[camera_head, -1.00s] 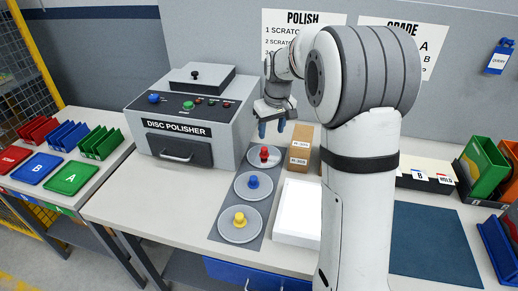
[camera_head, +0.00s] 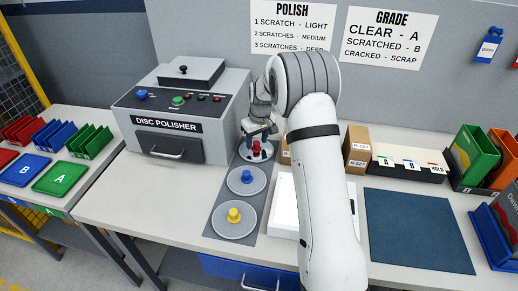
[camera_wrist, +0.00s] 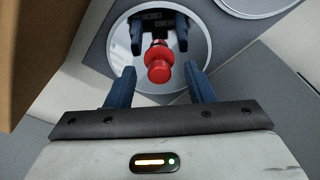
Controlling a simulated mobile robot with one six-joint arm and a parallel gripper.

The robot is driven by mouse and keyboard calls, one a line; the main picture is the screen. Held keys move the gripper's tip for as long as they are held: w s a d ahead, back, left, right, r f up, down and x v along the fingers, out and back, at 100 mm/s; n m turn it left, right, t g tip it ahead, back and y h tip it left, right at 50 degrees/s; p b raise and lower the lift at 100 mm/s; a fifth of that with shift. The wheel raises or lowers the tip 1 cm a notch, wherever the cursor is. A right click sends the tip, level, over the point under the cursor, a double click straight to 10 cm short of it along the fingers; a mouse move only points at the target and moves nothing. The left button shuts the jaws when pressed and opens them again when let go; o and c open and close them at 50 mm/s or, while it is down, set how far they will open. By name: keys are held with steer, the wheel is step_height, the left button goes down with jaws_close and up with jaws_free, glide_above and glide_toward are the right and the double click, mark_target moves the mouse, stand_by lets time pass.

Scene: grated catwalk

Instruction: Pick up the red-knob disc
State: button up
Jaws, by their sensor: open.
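The red-knob disc (camera_wrist: 160,65) is a round mirror-like plate with an upright red knob at its middle. In the head view the red-knob disc (camera_head: 257,149) lies at the far end of a dark grey mat (camera_head: 213,211), partly hidden by my gripper. My gripper (camera_head: 257,137) is over it, fingers pointing down. In the wrist view my gripper (camera_wrist: 161,88) is open, its two blue fingers apart with the knob between and slightly beyond them.
A blue-knob disc (camera_head: 247,181) and a yellow-knob disc (camera_head: 234,217) lie nearer on the mat. The disc polisher (camera_head: 180,117) stands close at left. A cardboard box (camera_head: 357,147) stands at right; another brown box side (camera_wrist: 32,55) is close in the wrist view.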

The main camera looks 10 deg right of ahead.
steer(key=shift+f, duration=0.15)
steer(key=shift+c, duration=0.6)
jaws_close()
